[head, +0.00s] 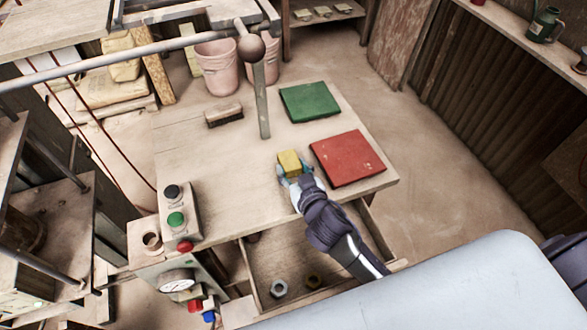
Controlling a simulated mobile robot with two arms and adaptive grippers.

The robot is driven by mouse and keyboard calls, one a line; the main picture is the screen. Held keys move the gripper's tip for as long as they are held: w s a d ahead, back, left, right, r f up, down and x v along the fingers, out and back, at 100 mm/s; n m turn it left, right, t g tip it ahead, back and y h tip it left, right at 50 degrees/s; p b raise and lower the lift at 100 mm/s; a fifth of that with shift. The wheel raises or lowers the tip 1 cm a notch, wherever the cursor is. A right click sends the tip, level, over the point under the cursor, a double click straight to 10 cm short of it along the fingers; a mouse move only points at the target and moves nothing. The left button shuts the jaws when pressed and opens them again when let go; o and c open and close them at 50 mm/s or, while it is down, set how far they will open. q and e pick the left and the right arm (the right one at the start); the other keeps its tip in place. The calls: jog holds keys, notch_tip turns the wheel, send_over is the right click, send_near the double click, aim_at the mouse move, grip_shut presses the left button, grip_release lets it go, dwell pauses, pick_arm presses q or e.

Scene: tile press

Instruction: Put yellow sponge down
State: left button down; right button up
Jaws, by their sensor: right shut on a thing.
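The yellow sponge (289,162) is a small yellow block at the middle right of the wooden table (200,155). My right gripper (292,172) is shut on it, with its arm coming in from the lower right. The sponge is just left of the red tile (347,157). Whether the sponge touches the table top is hard to tell. My left gripper is not in view.
A green tile (310,102) and a brush (224,115) lie farther back on the table. A lever (262,100) hangs over the table. A button box (178,217) stands at the left front. An open drawer (300,262) is below the front edge.

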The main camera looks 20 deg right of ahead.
jog(key=shift+f, duration=0.15)
jog(key=o, duration=1.1)
